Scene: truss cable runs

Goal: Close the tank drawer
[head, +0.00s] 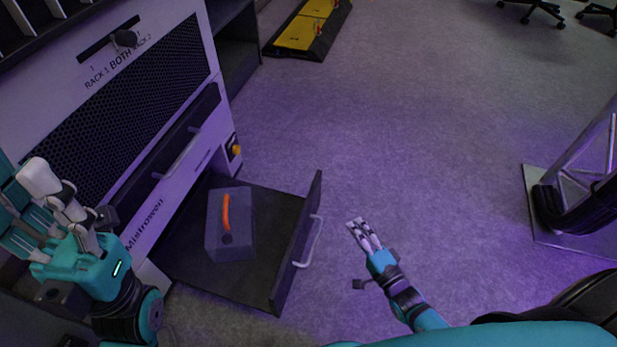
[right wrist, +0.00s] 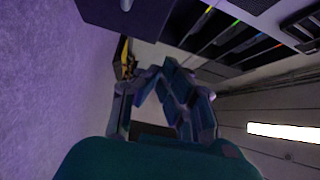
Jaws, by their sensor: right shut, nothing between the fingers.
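The tank drawer (head: 190,275) is pulled out low from the white cabinet in the head view. Its dark front panel (head: 292,262) carries a pale bar handle (head: 314,243) on its outer face. A grey box with an orange handle (head: 228,240) sits in the drawer. My right gripper (head: 357,226) is shut and empty, to the right of the drawer handle, with a gap in the picture between them. Its fingers also show in the right wrist view (right wrist: 165,85). My left gripper (head: 45,205) is in front of the cabinet at left; its finger opening is unclear.
The white cabinet (head: 150,75) has a mesh panel and a closed upper drawer with a bar handle (head: 177,153). A yellow and black platform (head: 300,35) lies at the back. A metal truss on a base plate (head: 545,225) stands at right. The carpet between is clear.

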